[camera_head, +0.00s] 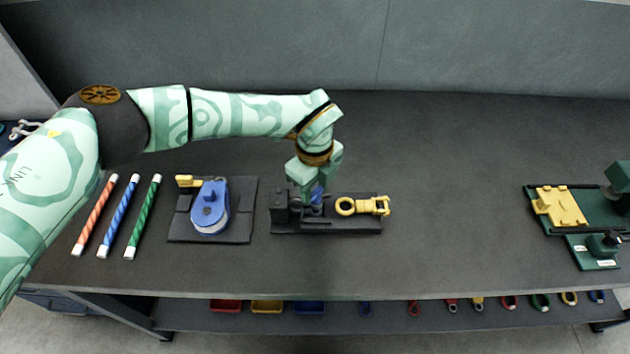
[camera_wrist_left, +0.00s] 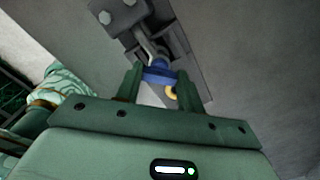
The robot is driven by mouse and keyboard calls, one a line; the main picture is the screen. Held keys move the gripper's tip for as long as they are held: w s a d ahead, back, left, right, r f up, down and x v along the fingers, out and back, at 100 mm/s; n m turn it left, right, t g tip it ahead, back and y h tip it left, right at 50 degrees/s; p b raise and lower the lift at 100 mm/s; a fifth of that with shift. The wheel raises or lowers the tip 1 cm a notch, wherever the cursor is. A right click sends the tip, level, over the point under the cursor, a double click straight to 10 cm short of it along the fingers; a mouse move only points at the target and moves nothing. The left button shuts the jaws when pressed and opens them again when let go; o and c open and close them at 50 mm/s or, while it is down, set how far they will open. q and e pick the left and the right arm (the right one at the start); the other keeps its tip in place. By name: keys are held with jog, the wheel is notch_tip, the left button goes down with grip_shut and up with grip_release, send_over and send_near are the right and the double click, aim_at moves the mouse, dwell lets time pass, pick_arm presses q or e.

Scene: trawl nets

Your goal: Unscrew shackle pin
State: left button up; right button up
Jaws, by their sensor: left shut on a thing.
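The shackle stands in a dark holder block (camera_head: 290,226) near the middle of the table. In the left wrist view a grey metal shackle bow (camera_wrist_left: 148,50) shows beside the holder's clamp. The blue shackle pin (camera_head: 317,194) is between the fingers of my left gripper (camera_head: 315,190), which is shut on it from above. The blue pin also shows in the left wrist view (camera_wrist_left: 158,72), between the two green fingers. A yellow eye fitting (camera_head: 362,206) lies on the right part of the same holder. My right gripper is not in view.
Orange, blue and green rods (camera_head: 120,215) lie further left. A green fixture with a yellow plate (camera_head: 560,206) is at far right. The table (camera_head: 460,180) between is clear.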

pick_arm(q)
jog(key=n+p, duration=0.1)
jog(key=n, duration=0.1)
jog(key=n+p, duration=0.1)
jog(key=shift+s+n, duration=0.2)
jog(key=shift+n, duration=0.2)
jog(key=n+p, duration=0.3)
jog(key=shift+a+n, duration=0.1)
jog(key=shift+n, duration=0.2)
jog(key=n+p, duration=0.3)
jog(key=n, duration=0.1)
jog(key=shift+s, duration=0.1)
jog(key=shift+f+n+p, duration=0.15)
jog(key=shift+n+p, duration=1.1)
jog(key=shift+n, duration=0.35)
jog(key=o, duration=1)
